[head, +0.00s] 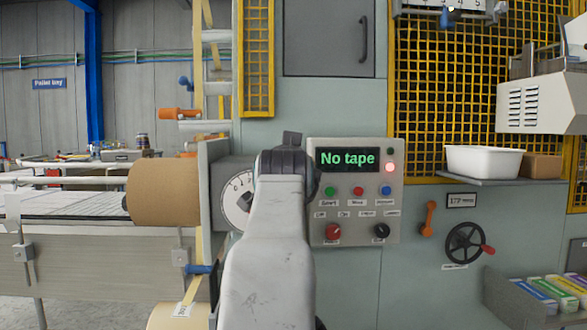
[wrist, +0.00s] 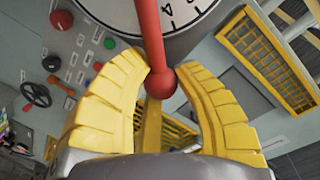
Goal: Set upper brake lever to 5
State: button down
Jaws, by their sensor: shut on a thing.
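A red lever (wrist: 149,35) with a round ball end (wrist: 162,83) crosses a white dial (wrist: 120,12) in the wrist view. My gripper (wrist: 163,74) has its yellow fingers closed around the ball end, one on each side. A 4 shows on the dial just right of the lever; the mark under the lever is hidden. In the head view, the dial (head: 236,205) shows partly left of my arm. The lever and my fingertips are hidden behind my arm there. I cannot tell from the label whether this is the upper brake lever.
Right of my arm is a control panel (head: 356,228) whose display (head: 347,159) reads "No tape", with a red lamp lit. A brown tape roll (head: 163,191) is left of the dial. A handwheel (head: 466,243) and a shelf with a white bin (head: 485,161) are further right.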

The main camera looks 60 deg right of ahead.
jog(key=shift+s+d+f+m, duration=0.1)
jog(key=shift+s+f+m, duration=0.1)
jog(key=shift+m, duration=0.1)
dwell(0.4)
jog(key=c, duration=0.9)
grip_release()
jog(key=v, duration=1.2)
